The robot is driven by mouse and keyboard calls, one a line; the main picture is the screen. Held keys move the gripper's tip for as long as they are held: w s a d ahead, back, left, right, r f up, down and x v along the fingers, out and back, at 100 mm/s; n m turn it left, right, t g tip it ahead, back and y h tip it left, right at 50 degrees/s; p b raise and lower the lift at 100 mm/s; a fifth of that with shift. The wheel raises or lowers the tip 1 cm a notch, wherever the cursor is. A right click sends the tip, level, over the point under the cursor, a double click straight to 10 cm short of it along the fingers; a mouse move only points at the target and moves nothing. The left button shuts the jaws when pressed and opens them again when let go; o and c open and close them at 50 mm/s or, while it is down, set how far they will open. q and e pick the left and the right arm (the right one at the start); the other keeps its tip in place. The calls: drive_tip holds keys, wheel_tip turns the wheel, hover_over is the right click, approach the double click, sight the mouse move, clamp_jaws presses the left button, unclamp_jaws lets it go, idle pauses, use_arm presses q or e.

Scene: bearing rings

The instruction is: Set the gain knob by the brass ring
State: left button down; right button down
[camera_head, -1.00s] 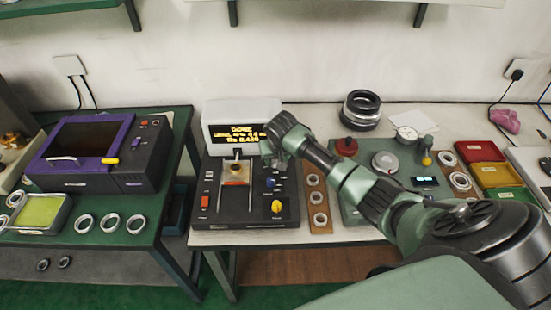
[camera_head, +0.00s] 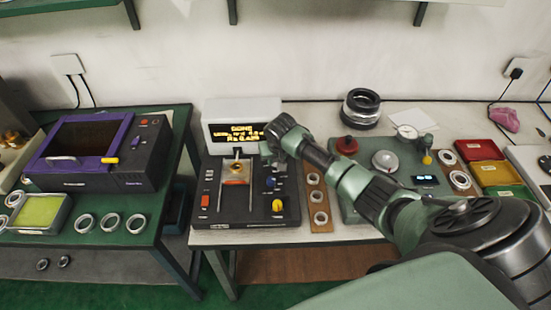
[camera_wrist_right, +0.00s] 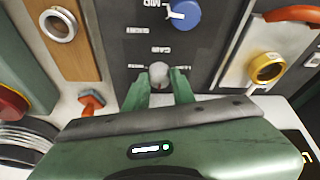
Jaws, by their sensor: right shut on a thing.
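The gain knob (camera_wrist_right: 158,74) is a small grey-white knob under the "GAIN" label on the dark panel of the test instrument (camera_head: 240,214). My right gripper (camera_wrist_right: 160,84) is shut on the knob, one green fingertip on each side. In the head view my right gripper (camera_head: 268,150) is at the instrument's upper right, beside the display, and its arm hides the knob. The brass ring (camera_wrist_right: 267,68) lies on the pale plate of the instrument; it also shows in the head view (camera_head: 236,170). The lit display (camera_head: 241,134) carries yellow text too blurred to read surely. My left gripper is out of view.
A blue knob (camera_wrist_right: 183,14) sits close to the gripper. A yellow knob (camera_head: 277,205) and an orange switch (camera_head: 205,201) are lower on the panel. A wooden strip with several steel rings (camera_head: 320,218) stands right of the instrument.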

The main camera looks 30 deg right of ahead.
drive_tip(key=shift+d+r+n+y+p, duration=0.1)
drive_tip(key=shift+n+y+p, duration=0.2)
drive_tip(key=shift+n+p, duration=0.35)
drive_tip(key=shift+n+y, duration=0.3)
drive_tip(key=shift+n, duration=0.55)
drive_tip(key=shift+d+n+y, duration=0.1)
drive_tip(key=shift+n+y, duration=0.2)
drive_tip(key=shift+n, duration=0.4)
drive_tip(key=shift+n+y, duration=0.4)
drive_tip(key=shift+n, duration=0.8)
drive_tip(key=shift+b, duration=0.3)
drive_tip(key=c, duration=1.2)
unclamp_jaws()
